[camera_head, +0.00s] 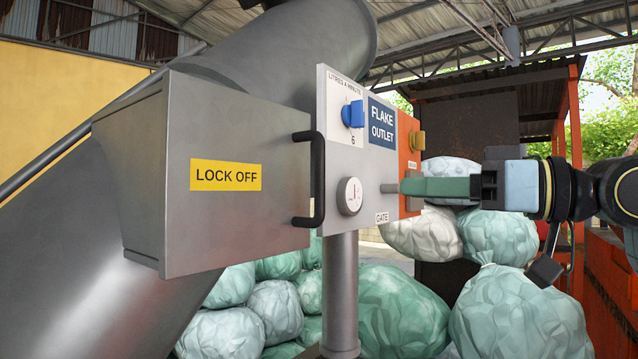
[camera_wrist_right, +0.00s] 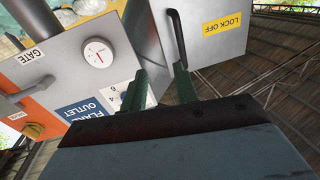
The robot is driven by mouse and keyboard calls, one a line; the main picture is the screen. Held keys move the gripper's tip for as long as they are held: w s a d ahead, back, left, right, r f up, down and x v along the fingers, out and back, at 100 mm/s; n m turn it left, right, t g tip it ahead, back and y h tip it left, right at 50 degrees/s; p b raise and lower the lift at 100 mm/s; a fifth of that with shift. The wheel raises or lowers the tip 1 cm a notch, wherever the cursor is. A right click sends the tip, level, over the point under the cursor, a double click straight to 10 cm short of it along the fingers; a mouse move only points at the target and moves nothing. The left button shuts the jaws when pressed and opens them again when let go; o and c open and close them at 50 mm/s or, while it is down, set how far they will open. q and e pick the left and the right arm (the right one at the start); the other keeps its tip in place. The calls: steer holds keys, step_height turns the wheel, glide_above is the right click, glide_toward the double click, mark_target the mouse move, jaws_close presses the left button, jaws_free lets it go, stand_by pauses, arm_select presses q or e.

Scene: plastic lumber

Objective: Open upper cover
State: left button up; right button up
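The grey box-shaped cover (camera_head: 230,220) with a yellow LOCK OFF label is at the left of the head view, against the large grey tube. Its black bar handle (camera_head: 317,180) stands upright at the cover's right edge. In the right wrist view the handle (camera_wrist_right: 177,38) is beyond the fingertips, near the right-hand finger. My right gripper (camera_head: 404,187) comes in from the right, its green fingers pointing left at the control panel, right of the handle. In the wrist view its fingers (camera_wrist_right: 158,78) are apart with nothing seen between them. My left gripper is out of view.
The control panel (camera_head: 345,103) on a grey post (camera_head: 340,290) carries a blue knob (camera_head: 353,114), a dial (camera_head: 349,196), a GATE label and a yellow knob (camera_head: 417,140). Several full bags (camera_head: 405,310) are piled below and behind it. An orange-framed structure stands at right.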

mark_target(320, 210)
steer(key=shift+n+g, duration=0.5)
steer(key=shift+n, duration=0.1)
steer(key=a+p, duration=0.1)
steer(key=a, duration=0.3)
steer(key=w+a+r+p, duration=0.1)
steer(key=a, duration=0.3)
steer(key=w+a+p, duration=0.1)
steer(key=a, duration=0.4)
steer(key=shift+w+r, duration=0.2)
steer(key=shift+r, duration=0.1)
jaws_close()
